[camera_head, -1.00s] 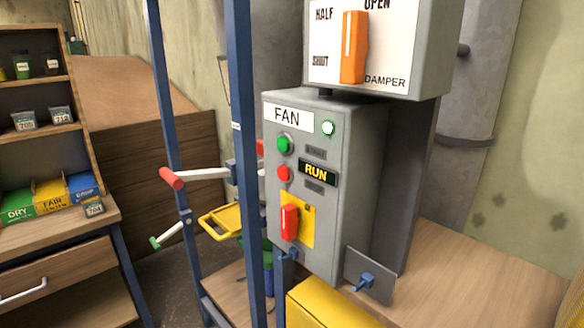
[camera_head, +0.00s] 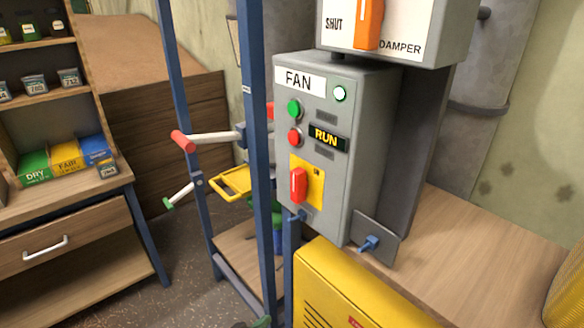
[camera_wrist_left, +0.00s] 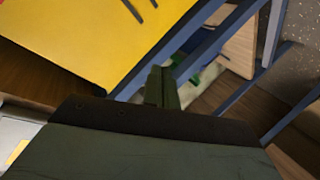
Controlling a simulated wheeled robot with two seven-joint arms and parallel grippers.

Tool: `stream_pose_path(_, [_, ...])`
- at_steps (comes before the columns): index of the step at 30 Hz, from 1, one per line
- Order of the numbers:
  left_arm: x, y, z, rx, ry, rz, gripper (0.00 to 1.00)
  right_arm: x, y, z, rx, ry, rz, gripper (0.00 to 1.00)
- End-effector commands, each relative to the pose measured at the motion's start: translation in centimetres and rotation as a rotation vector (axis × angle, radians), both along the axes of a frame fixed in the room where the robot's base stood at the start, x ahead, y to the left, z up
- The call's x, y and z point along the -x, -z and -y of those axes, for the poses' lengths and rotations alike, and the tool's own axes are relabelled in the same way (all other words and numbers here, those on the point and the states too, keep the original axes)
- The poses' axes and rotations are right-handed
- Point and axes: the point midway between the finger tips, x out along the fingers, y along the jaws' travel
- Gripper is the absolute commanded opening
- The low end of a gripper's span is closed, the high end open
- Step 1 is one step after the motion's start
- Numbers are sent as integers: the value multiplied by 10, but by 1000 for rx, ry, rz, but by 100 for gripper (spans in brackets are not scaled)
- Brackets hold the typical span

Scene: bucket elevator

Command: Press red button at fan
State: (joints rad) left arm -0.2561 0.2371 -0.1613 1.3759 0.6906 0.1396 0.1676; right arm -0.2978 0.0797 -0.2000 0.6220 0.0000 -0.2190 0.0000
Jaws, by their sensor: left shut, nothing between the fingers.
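The round red button (camera_head: 294,137) is on the front of the grey fan box (camera_head: 360,150), below a green button (camera_head: 294,109) and left of the lit RUN sign (camera_head: 325,138). A white lamp (camera_head: 340,94) glows beside the FAN label. A red handle (camera_head: 298,186) on a yellow plate sits lower on the box. My left gripper (camera_head: 262,321) shows only as a dark green tip at the bottom edge, well below the button. In the left wrist view its fingers (camera_wrist_left: 162,88) are together and empty. The button is not seen there. My right gripper is not in view.
A blue upright post (camera_head: 258,150) stands just left of the fan box. A yellow cabinet (camera_head: 345,290) is below it. A red-ended crank (camera_head: 183,141) sticks out to the left. The damper panel (camera_head: 405,35) is above. Shelves stand at far left.

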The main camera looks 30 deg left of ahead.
Motion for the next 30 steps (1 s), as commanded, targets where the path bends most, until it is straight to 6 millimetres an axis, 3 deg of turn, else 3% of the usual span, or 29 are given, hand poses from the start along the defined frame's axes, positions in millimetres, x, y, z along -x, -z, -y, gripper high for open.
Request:
stream_pose_path(1, [-16, -35, -3, 52, -24, 82, 0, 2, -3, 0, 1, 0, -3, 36])
stream_pose_path(3, [-34, -82, -6, 135, -58, 190, 0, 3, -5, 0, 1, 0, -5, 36])
stream_pose_path(9, [-60, -220, -16, 408, -121, 489, 0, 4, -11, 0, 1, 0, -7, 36])
stream_pose_path(15, [-52, -350, -25, 717, -133, 743, 0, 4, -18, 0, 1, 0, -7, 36])
stream_pose_path(18, [-41, -397, -28, 852, -123, 826, 0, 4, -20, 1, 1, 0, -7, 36])
stream_pose_path(21, [-31, -428, -29, 951, -112, 879, 0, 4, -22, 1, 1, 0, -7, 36])
stream_pose_path(24, [-25, -445, -30, 1011, -104, 905, 0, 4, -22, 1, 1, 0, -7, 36])
stream_pose_path(30, [-22, -451, -31, 1035, -102, 915, 0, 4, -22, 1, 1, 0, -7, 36])
